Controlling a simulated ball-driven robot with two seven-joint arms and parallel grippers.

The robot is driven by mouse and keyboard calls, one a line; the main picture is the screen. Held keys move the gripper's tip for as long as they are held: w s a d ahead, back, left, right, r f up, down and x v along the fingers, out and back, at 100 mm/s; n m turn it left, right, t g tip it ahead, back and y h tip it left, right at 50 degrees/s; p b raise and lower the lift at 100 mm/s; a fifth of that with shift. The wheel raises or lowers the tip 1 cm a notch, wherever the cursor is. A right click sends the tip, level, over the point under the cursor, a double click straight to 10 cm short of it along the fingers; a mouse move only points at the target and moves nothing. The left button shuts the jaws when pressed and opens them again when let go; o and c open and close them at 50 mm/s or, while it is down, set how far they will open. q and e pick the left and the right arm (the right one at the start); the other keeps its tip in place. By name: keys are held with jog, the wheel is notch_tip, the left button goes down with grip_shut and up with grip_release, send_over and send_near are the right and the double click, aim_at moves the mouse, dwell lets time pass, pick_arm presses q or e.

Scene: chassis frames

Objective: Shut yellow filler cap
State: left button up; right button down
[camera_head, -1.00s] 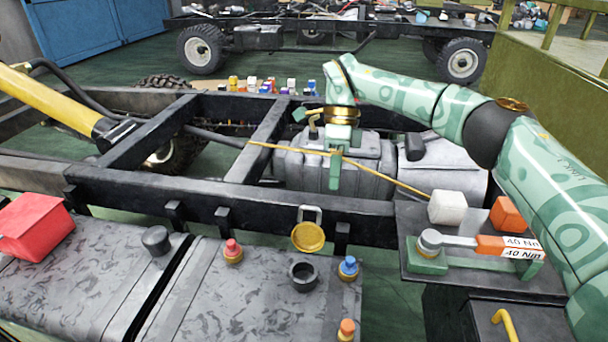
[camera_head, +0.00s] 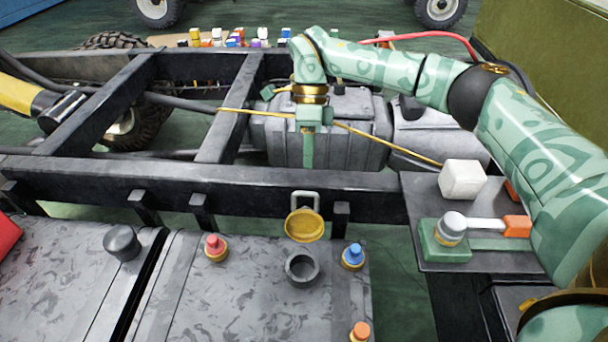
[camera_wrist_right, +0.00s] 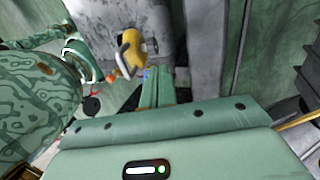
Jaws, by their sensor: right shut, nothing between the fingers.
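The yellow filler cap (camera_head: 304,226) stands tipped open behind the dark round filler neck (camera_head: 302,268) on the grey tank. A pale metal loop (camera_head: 305,197) rises above the cap. The neck's opening is uncovered. My right gripper (camera_head: 308,165) points down, shut and empty, beyond the cap and above the chassis rail. In the right wrist view its fingers (camera_wrist_right: 157,86) are together, with nothing between them. A yellow round piece with a grey loop, which looks like the cap (camera_wrist_right: 133,48), shows beyond the fingertips. My left gripper is not in view.
Red (camera_head: 215,247), blue (camera_head: 353,256) and orange (camera_head: 360,331) capped fittings surround the neck. A dark knob (camera_head: 122,242) is at left. The black chassis rail (camera_head: 250,188) runs behind. A side shelf (camera_head: 415,195) holds a white block (camera_head: 463,179) and an orange-ended tool (camera_head: 480,226).

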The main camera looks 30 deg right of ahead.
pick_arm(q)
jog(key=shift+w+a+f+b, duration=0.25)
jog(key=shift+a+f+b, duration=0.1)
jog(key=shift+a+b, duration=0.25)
pick_arm(e)
jog(key=s+a, duration=0.1)
jog(key=s, duration=0.1)
jog(key=s+a+f, duration=0.1)
jog(key=shift+s+a, duration=0.4)
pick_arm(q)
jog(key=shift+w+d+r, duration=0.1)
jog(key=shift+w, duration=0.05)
